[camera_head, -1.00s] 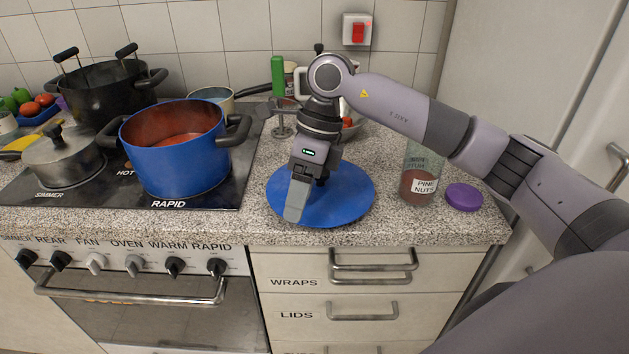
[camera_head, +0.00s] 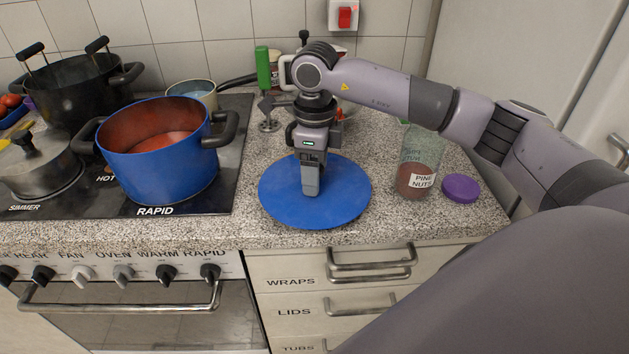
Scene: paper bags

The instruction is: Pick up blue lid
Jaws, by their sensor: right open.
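The blue lid (camera_head: 335,205) is a flat round disc lying on the speckled counter, right of the stove and near the front edge. My right gripper (camera_head: 311,190) points down over the lid's middle, with its fingertips at or just above the surface. It is open, and the finger nearer the camera hides the other one. Part of the lid's centre is hidden behind the gripper, so I cannot tell whether a knob sits between the fingers. My left gripper is not in view.
A blue pot (camera_head: 163,160) with red contents stands on the stove (camera_head: 75,208), left of the lid. A pine nuts jar (camera_head: 420,170) and a purple lid (camera_head: 460,188) stand to the right. A green bottle (camera_head: 263,68) and other items are behind my gripper.

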